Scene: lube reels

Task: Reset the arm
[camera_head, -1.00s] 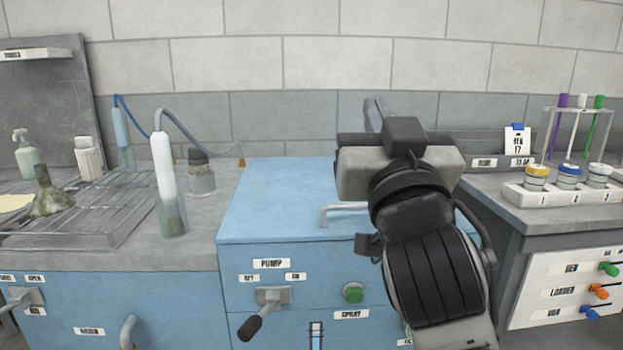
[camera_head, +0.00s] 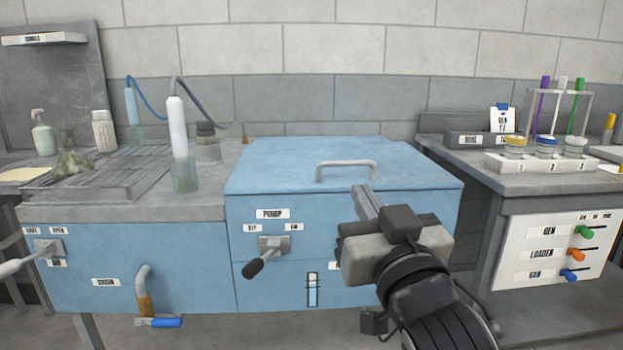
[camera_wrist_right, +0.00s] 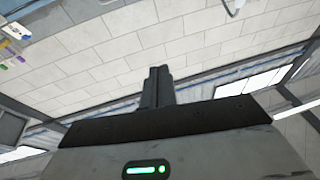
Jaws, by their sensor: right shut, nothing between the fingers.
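My right gripper (camera_head: 364,198) is in front of the blue pump cabinet (camera_head: 270,203), with its fingers pointing up and to the left, below the grey lid handle (camera_head: 346,165). Its two fingers are together and hold nothing. In the right wrist view the shut fingers (camera_wrist_right: 156,86) point at the pale block wall (camera_wrist_right: 190,45), with nothing between them. My right arm covers the lower right of the cabinet front. My left gripper is out of view.
The pump lever (camera_head: 262,258) is left of my right gripper.

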